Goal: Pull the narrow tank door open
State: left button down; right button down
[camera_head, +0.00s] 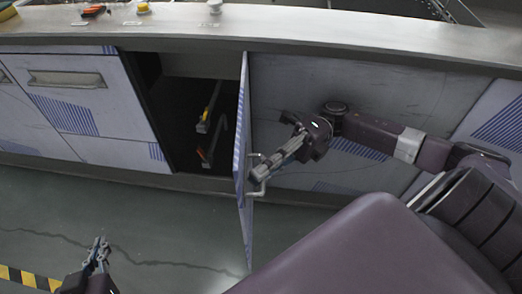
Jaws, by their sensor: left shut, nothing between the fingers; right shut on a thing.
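The narrow tank door (243,133) stands swung out from the cabinet front, seen nearly edge-on, with a dark opening (172,112) to its left. A pale bar handle (258,178) sticks out from the door's right-hand face. My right gripper (257,176) comes in from the right and is shut on the handle; its fingers hide part of it. My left gripper (100,245) is shut and empty at the lower left, above the floor and apart from the door.
Inside the opening are yellow-and-grey and orange-and-grey fittings (207,122). A drawer front with a handle (66,79) lies left of the opening. The counter (190,26) above holds small items. The floor (170,230) before the door is clear.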

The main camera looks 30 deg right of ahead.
jog(key=c, duration=2.3)
grip_release()
jog(key=shift+c, duration=0.2)
